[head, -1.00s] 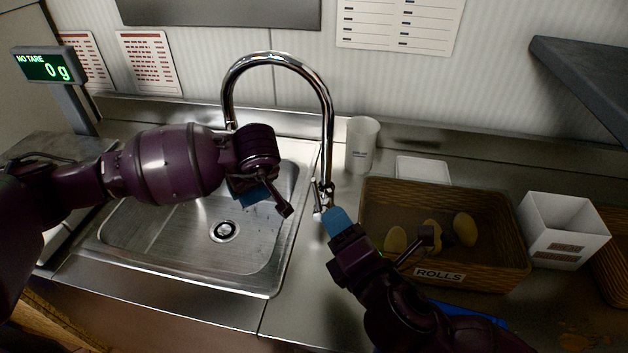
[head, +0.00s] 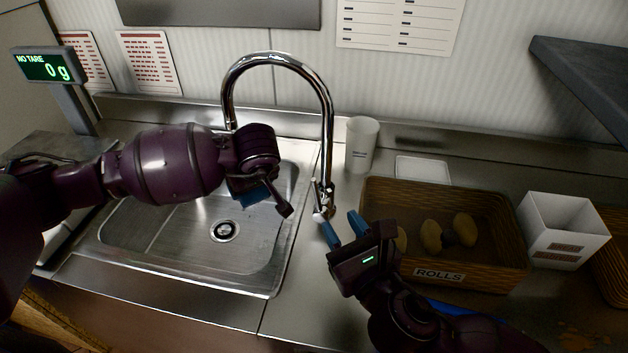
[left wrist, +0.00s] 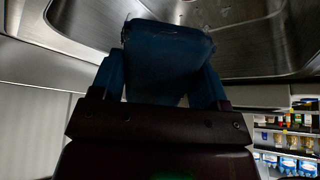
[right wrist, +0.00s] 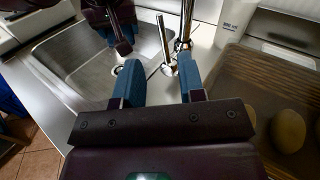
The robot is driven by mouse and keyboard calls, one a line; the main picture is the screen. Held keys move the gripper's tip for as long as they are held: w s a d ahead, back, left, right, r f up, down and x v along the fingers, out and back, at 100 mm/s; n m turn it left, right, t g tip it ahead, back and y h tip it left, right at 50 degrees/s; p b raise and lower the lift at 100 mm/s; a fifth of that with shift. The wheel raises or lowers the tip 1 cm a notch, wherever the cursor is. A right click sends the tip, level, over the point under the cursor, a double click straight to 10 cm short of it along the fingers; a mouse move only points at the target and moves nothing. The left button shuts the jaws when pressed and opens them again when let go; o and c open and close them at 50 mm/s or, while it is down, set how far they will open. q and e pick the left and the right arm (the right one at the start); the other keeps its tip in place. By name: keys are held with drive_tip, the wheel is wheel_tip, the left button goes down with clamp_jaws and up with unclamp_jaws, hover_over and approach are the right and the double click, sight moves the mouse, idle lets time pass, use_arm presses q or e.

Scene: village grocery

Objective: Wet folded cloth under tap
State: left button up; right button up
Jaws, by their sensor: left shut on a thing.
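My left gripper (head: 262,198) is over the sink basin (head: 160,236), largely hidden by its own wrist in the head view. The left wrist view shows its fingers shut on a dark blue folded cloth (left wrist: 167,48). The chrome tap (head: 330,120) arches over the back of the sink; its spout end is beside my left wrist. No water stream is visible. My right gripper (head: 344,230) is open and empty, just in front of the tap's base. In the right wrist view, the tap lever (right wrist: 164,44) stands beyond and between the open fingers.
A wicker basket of rolls (head: 440,273) stands right of my right gripper. A white cup (head: 361,145) is behind the tap's base, and a white box (head: 562,230) is farther right. A scale display (head: 48,66) stands at left.

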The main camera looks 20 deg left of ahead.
sight(315, 184)
drive_tip(key=x, duration=1.1)
drive_tip(key=shift+w+a, duration=0.3)
clamp_jaws()
